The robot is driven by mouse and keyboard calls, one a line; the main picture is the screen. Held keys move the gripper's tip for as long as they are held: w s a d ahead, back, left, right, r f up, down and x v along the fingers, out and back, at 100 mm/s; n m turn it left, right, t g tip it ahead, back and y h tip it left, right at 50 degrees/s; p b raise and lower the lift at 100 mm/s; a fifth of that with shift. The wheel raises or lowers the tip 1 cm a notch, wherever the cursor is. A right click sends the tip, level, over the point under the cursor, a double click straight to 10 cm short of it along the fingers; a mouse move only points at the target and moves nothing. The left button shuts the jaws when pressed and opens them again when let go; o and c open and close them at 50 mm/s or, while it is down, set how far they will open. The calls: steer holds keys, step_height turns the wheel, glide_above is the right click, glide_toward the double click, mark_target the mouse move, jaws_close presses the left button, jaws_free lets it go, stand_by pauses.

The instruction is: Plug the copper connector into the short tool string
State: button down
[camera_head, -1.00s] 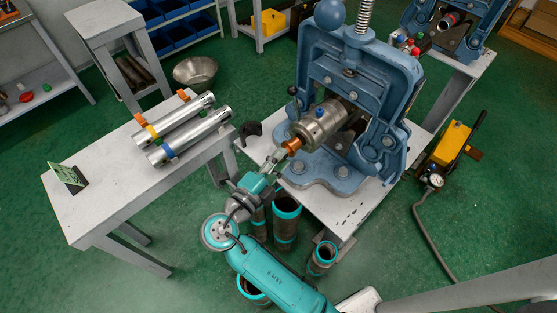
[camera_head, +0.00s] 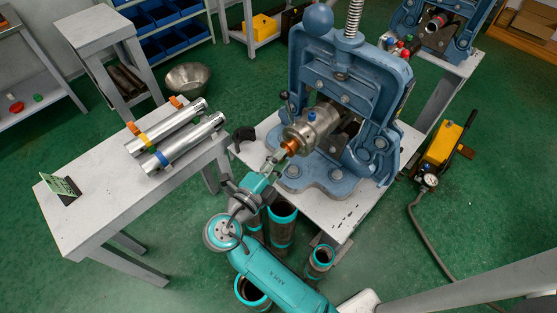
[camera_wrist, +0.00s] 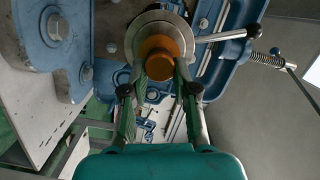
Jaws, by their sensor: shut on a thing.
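The copper connector (camera_head: 291,147) is an orange-brown piece at the near end of the short tool string (camera_head: 312,127), a grey metal cylinder with a blue knob on top. The string lies in the blue pipe vise (camera_head: 350,85). My gripper (camera_head: 275,158) is shut on the connector. In the wrist view, the fingers of my gripper (camera_wrist: 160,78) hold the connector (camera_wrist: 158,55) from both sides. It is roughly centred in front of the string's round end (camera_wrist: 160,20), which shows as a ring around it. How deep it sits cannot be told.
A white table (camera_head: 95,205) at the left holds two steel tubes (camera_head: 180,135) and a small green sign (camera_head: 62,188). Dark pipes with teal rims (camera_head: 282,225) stand below my arm. A yellow pump (camera_head: 440,145) is at the right.

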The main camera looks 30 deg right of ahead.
steer(key=shift+w+d, duration=0.1)
steer(key=shift+d, duration=0.1)
steer(key=shift+w+d, duration=0.2)
steer(key=shift+d, duration=0.5)
steer(key=c, duration=0.8)
jaws_free()
steer(key=v, duration=1.2)
